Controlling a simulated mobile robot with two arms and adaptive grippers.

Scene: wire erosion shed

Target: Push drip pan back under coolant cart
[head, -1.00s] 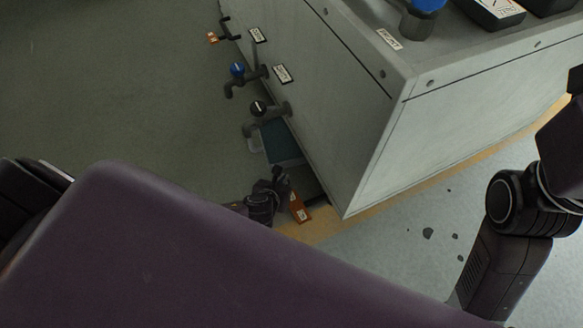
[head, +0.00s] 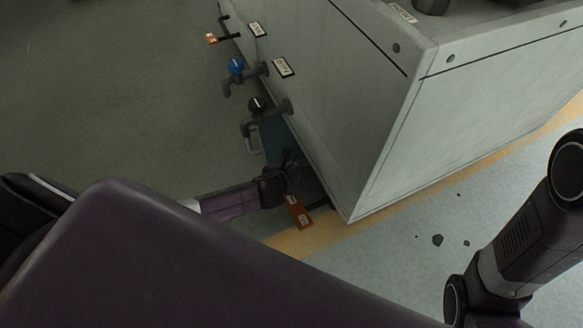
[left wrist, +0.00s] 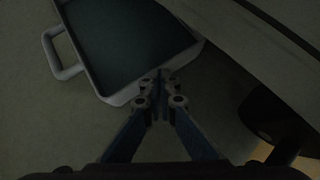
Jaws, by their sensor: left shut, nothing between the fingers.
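The drip pan (head: 273,141) is a shallow teal-floored tray with a pale rim and a loop handle. In the head view it lies on the floor at the foot of the coolant cart (head: 345,110), partly hidden under the cart's edge and the taps. In the left wrist view the pan (left wrist: 125,42) fills the upper left, with its handle at its left side. My left gripper (head: 291,164) is shut and empty, low at the pan's near end. Its fingertips (left wrist: 160,80) overlap the pan's near rim; I cannot tell whether they touch. My right gripper is out of view.
An orange tag (head: 299,212) shows by the cart's near corner. Yellow floor tape runs there. Open floor lies left.

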